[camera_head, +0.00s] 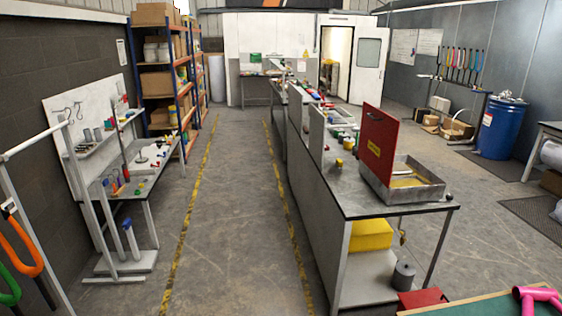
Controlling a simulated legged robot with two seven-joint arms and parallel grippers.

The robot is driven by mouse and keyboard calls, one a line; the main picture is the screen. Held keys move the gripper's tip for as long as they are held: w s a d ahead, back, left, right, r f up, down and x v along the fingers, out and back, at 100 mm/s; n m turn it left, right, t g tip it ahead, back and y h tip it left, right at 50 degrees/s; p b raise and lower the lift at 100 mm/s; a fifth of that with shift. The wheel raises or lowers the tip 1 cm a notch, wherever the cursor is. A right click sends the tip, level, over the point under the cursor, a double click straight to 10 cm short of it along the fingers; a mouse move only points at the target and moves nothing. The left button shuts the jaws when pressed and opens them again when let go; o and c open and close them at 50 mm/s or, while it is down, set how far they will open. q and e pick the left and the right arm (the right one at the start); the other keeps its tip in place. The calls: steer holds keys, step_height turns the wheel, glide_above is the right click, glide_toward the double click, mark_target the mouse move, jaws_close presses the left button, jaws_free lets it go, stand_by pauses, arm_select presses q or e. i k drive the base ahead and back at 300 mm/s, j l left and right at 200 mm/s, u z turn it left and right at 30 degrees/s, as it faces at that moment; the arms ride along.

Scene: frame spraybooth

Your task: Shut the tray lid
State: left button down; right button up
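A shallow metal tray (422,190) sits on the near end of the long workbench, to the right of centre. Its red lid (378,143) stands open, nearly upright, at the tray's left side, with a yellow label on its face. Something yellow shows inside the tray. Neither of my grippers is in view, so nothing of mine is seen touching the lid or the tray.
The workbench (375,206) has a yellow box (371,234) and grey cylinder (404,275) beneath it. A green surface with a pink tubular part (538,295) is at bottom right. A marked aisle (232,210) lies clear left of the bench. A blue drum (501,128) stands right.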

mark_target(378, 131)
steer(key=i+z, duration=0.3)
steer(key=i, duration=0.15)
steer(key=i+j+z, duration=0.1)
steer(key=i+z, duration=0.2)
steer(key=i, duration=0.15)
steer(key=i+j+z, duration=0.25)
steer(key=i, duration=0.2)
steer(key=i+j+z, duration=0.15)
steer(key=i, duration=0.4)
steer(key=i+j+z, duration=0.15)
steer(key=i+j, duration=0.3)
steer(key=i+j+z, duration=0.15)
steer(key=i+j, duration=0.25)
steer(key=i, duration=0.2)
